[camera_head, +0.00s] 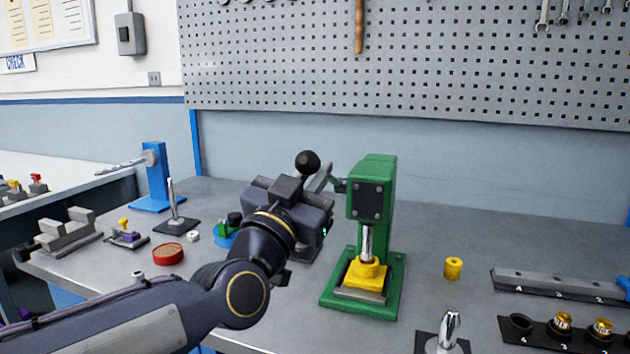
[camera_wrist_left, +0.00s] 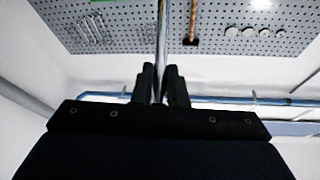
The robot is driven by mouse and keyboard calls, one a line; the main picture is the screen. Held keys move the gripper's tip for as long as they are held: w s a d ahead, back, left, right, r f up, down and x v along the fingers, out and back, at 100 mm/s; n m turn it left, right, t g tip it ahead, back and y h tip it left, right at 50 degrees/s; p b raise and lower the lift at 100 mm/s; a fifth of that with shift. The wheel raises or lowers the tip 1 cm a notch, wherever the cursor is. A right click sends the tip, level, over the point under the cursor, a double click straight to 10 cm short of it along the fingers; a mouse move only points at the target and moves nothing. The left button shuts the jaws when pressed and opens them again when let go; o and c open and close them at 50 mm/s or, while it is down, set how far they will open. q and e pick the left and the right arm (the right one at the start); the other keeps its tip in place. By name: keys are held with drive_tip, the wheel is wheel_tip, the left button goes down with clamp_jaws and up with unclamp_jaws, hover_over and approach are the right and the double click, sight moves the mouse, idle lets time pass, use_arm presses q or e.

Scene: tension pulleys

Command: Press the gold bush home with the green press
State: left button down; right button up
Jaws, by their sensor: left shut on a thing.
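The green press (camera_head: 377,215) stands on the bench right of centre, with its lever slanting up left to a black knob (camera_head: 307,162). The press's silver ram (camera_head: 366,243) reaches down to a yellow piece (camera_head: 365,272) on the press base. The ram appears to meet the round top of this piece; I cannot tell how deep any bush sits. My left gripper (camera_head: 314,198) is at the lever, left of the press. In the left wrist view the gripper (camera_wrist_left: 161,78) is shut on a silver rod (camera_wrist_left: 161,40), the lever. The fingertips are partly hidden in the head view. My right gripper is out of view.
A loose yellow cylinder (camera_head: 453,268) stands right of the press. Dark holders (camera_head: 545,332) with gold-topped parts and a grey numbered rail (camera_head: 545,281) lie farther right. A silver post (camera_head: 449,328) stands in front. A red round tin (camera_head: 168,254) and small fixtures are left.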

use_arm(q)
drive_tip(key=shift+d+f, duration=0.2)
drive_tip(key=shift+f, duration=0.4)
idle(0.3)
drive_tip(key=c, duration=1.8)
unclamp_jaws()
drive_tip(key=o, duration=0.3)
drive_tip(key=shift+r, duration=0.15)
drive_tip(key=shift+o, duration=0.2)
drive_tip(key=shift+a+r, duration=0.1)
drive_tip(key=v, duration=0.8)
drive_tip(key=shift+b, duration=0.3)
drive_tip(key=shift+w, duration=0.1)
